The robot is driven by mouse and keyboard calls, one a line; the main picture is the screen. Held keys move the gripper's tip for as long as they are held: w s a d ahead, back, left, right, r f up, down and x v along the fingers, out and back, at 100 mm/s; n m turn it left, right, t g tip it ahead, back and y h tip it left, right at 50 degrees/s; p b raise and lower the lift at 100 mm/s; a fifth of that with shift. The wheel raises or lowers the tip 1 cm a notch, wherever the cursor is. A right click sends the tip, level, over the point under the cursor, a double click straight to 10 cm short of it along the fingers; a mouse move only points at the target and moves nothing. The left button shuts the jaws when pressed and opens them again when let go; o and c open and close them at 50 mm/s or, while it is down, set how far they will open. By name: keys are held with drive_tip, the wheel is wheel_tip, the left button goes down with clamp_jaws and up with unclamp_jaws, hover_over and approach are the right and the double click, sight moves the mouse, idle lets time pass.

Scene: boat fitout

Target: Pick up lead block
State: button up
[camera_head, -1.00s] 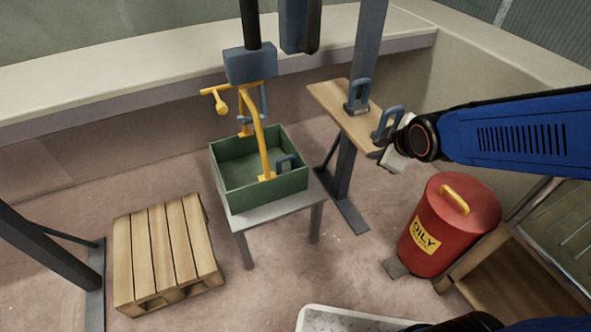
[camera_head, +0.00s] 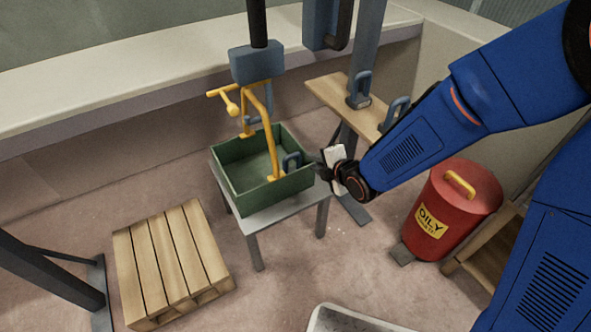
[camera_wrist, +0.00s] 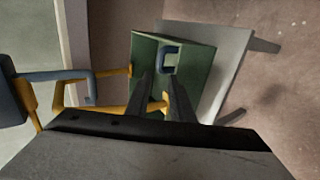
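A lead block with a blue looped handle (camera_head: 291,161) stands inside the green crate (camera_head: 262,203), near its right wall. In the wrist view the blue handle (camera_wrist: 167,57) shows ahead of my fingers, inside the crate. Two similar blue-handled blocks are on the wooden shelf, one at the back (camera_head: 359,90) and one nearer (camera_head: 395,113), partly behind my arm. My gripper (camera_head: 320,164) is just right of the crate in the head view. In the wrist view my gripper (camera_wrist: 160,76) has its two fingers apart with nothing between them.
The crate stands on a grey table (camera_head: 252,226). A yellow frame (camera_head: 262,118) hangs from a blue-grey hoist into the crate, close to the block. A post carries the wooden shelf (camera_head: 340,101). A red oily-waste bin (camera_head: 449,215) is at right; a pallet (camera_head: 172,262) is at left.

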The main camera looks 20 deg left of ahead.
sight(294, 156)
drive_tip(key=x, duration=1.7)
clamp_jaws()
drive_tip(key=shift+d, duration=0.1)
idle(1.2)
drive_tip(key=shift+w+r, duration=0.1)
